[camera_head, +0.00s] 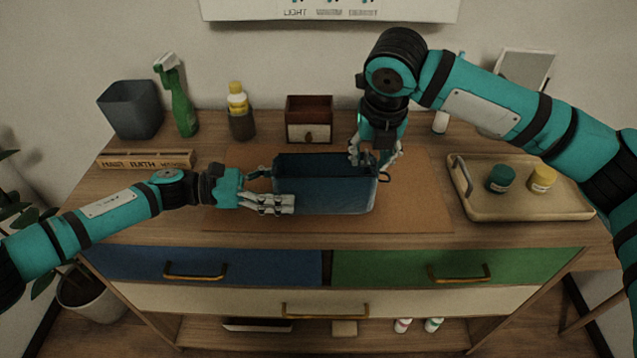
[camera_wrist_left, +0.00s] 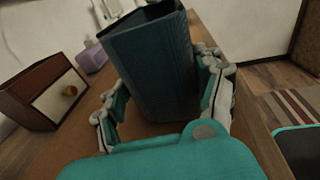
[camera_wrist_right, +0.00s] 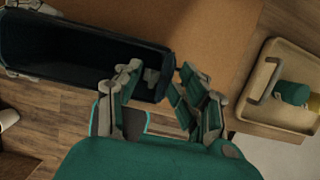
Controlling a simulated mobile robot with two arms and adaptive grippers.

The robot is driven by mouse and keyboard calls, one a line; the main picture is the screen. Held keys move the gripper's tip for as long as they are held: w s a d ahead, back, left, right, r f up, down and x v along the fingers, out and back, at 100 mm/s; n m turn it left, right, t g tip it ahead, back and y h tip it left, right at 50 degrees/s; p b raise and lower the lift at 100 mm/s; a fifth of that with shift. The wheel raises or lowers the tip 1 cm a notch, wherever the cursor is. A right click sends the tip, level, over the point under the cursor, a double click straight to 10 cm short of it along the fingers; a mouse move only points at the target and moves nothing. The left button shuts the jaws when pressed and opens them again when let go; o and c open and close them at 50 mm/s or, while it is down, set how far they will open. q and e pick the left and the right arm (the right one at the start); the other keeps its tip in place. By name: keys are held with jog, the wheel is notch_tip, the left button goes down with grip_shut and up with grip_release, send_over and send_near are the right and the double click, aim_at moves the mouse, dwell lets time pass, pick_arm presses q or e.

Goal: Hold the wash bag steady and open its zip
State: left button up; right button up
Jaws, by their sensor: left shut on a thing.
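The wash bag (camera_head: 335,196) is dark blue and box-shaped, upright on a brown mat (camera_head: 425,215). Its top stands open along its length, showing a dark inside. My left gripper (camera_head: 275,190) is shut on its left end, with fingers on both long sides, as the left wrist view (camera_wrist_left: 150,75) shows. My right gripper (camera_head: 376,160) is over the bag's right end, pointing down. In the right wrist view its fingers (camera_wrist_right: 160,70) are apart. A small grey tab (camera_wrist_right: 151,75) lies at the bag's end beside one finger. A dark loop (camera_head: 385,177) sticks out there.
A wooden tray (camera_head: 480,212) with a green jar (camera_head: 501,179) and a yellow jar (camera_head: 542,179) stands at right. Behind the bag are a small drawer box (camera_head: 309,112), yellow-capped bottle (camera_head: 238,105), green spray bottle (camera_head: 182,105) and grey bin (camera_head: 130,110). The mat's front is clear.

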pick_arm(q)
jog(key=shift+s+d+r, duration=0.1)
jog(key=shift+s+d, duration=0.05)
jog(key=shift+d, duration=0.05)
pick_arm(e)
jog(key=shift+s+a+f, duration=0.1)
jog(key=shift+a+f, duration=0.1)
jog(key=shift+r, duration=3.1)
pick_arm(q)
jog(key=o, duration=1.1)
pick_arm(e)
jog(key=shift+d, duration=0.1)
pick_arm(q)
jog(key=a, duration=0.4)
jog(key=s+a, duration=0.1)
jog(key=a, duration=0.3)
jog(key=a+r, duration=0.1)
jog(key=a, duration=0.3)
jog(key=shift+s+r, duration=0.1)
jog(key=shift+s, duration=0.15)
